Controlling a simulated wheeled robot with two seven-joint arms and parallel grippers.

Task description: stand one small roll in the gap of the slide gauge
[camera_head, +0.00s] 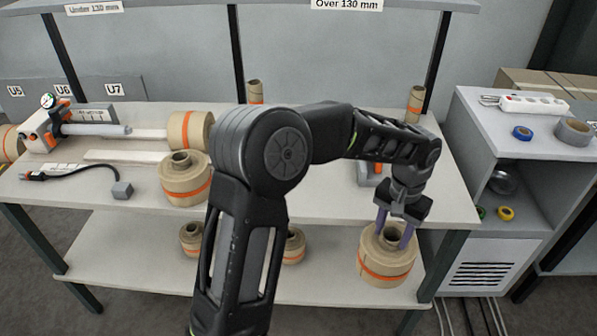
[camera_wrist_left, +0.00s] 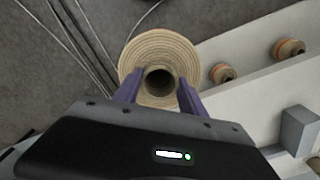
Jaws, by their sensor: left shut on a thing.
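My left gripper (camera_head: 395,232) points down, its purple fingers shut on the core of a wide brown paper roll (camera_head: 385,270) with an orange band. In the left wrist view the fingers (camera_wrist_left: 160,95) lie on either side of the core of this roll (camera_wrist_left: 160,48); floor shows around part of it. Whether its underside touches anything is hidden. Smaller rolls (camera_head: 191,240) (camera_head: 294,247) stand on the lower shelf. An orange and grey device (camera_head: 367,174) sits on the table, mostly behind my arm; I cannot tell whether it is the slide gauge. My right gripper is out of view.
A shaft device with a dial (camera_head: 48,101) is at the left. Narrow rolls (camera_head: 255,92) (camera_head: 415,104) stand at the back. A grey cabinet (camera_head: 500,135) is at the right.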

